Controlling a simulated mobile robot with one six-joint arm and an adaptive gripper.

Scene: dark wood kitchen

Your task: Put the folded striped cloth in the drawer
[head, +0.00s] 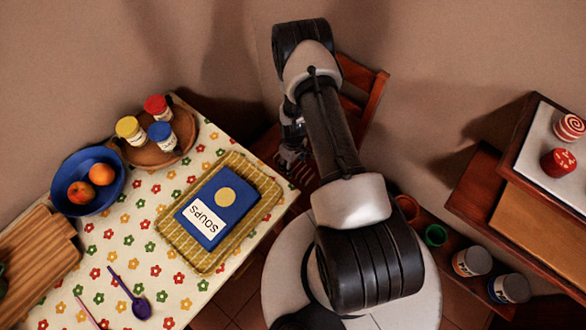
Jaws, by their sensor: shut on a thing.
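My gripper (291,160) hangs at the far end of my arm, beyond the table's right edge and in front of a wooden chair. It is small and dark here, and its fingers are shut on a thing. A small patch of red and pale stripes, seemingly the folded striped cloth (304,173), shows right by the fingers; the rest of it is hidden by my arm. At the right, a dark wood cabinet has a lighter wood part below its top, which looks like the drawer (540,205); I cannot tell for sure how far it is open.
The flowered table (165,272) at left holds a SOUPS book (220,205) on a yellow checked cloth (183,262), a blue bowl (70,205) of fruit and a tray (140,156) of jars. The chair (372,95) stands behind my arm. Tins and cups stand low at right.

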